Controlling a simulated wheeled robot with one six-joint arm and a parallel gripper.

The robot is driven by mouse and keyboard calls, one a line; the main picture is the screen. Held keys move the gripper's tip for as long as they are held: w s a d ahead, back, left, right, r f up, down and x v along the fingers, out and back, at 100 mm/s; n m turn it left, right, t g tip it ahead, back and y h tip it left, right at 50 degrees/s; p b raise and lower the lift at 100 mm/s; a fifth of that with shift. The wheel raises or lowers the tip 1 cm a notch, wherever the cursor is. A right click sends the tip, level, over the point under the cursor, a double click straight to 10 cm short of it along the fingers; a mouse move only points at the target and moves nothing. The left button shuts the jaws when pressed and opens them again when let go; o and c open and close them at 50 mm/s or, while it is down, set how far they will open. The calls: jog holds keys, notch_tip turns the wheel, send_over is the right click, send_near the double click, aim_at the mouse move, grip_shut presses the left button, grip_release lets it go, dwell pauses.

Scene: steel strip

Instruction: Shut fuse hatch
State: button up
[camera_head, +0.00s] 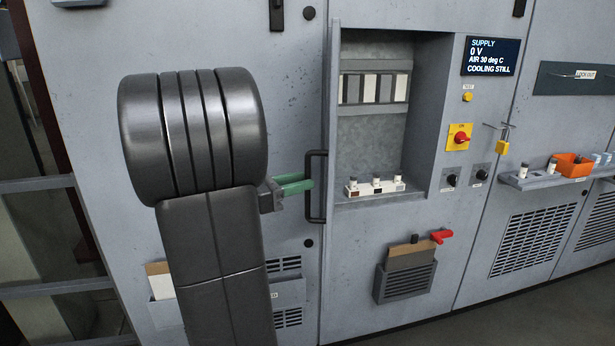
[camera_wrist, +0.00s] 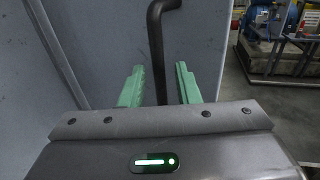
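The fuse hatch (camera_head: 332,110) stands open, swung out at the left side of a recessed fuse compartment (camera_head: 370,130), and shows nearly edge-on. Its black bar handle (camera_head: 322,205) is on the hatch's left-hand face. My gripper (camera_head: 300,185) has green fingers reaching to the handle. In the wrist view, the handle (camera_wrist: 157,50) runs down between the two green fingers (camera_wrist: 157,88), with a gap visible on each side. The gripper is open. Contact with the handle cannot be told.
A white block with several small fuses (camera_head: 375,187) sits on the compartment floor. Right of the opening are a red-yellow switch (camera_head: 459,137), a padlock (camera_head: 502,147) and a shelf with an orange bin (camera_head: 574,166). Below is a document holder (camera_head: 405,280) beside a red handle (camera_head: 441,236).

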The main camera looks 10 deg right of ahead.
jog(key=shift+x, duration=1.4)
grip_shut()
